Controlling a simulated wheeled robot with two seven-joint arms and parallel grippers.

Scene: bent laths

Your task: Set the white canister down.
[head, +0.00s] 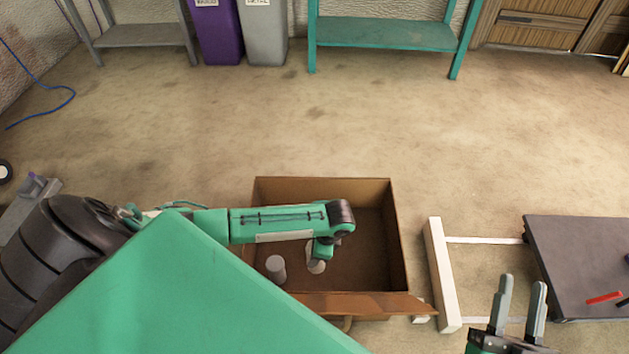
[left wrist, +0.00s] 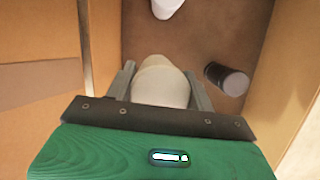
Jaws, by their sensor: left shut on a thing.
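The white canister (left wrist: 160,85) is between the two fingers of my left gripper (left wrist: 163,80) in the left wrist view, and the gripper is shut on it. In the head view the left arm reaches over the brown box (head: 398,235), and a pale rounded thing (head: 316,267), apparently this canister, shows below the gripper. The canister's lower end is hidden, so I cannot tell whether it touches the box floor. My right gripper (head: 523,287) is open and empty at the bottom right.
A grey canister (head: 276,268) is inside the box; the left wrist view shows it lying beside the held one (left wrist: 227,78). Another white thing (left wrist: 166,8) is at that view's top edge. A white bar (head: 440,275) and dark table (head: 575,265) stand right. Floor behind the box is clear.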

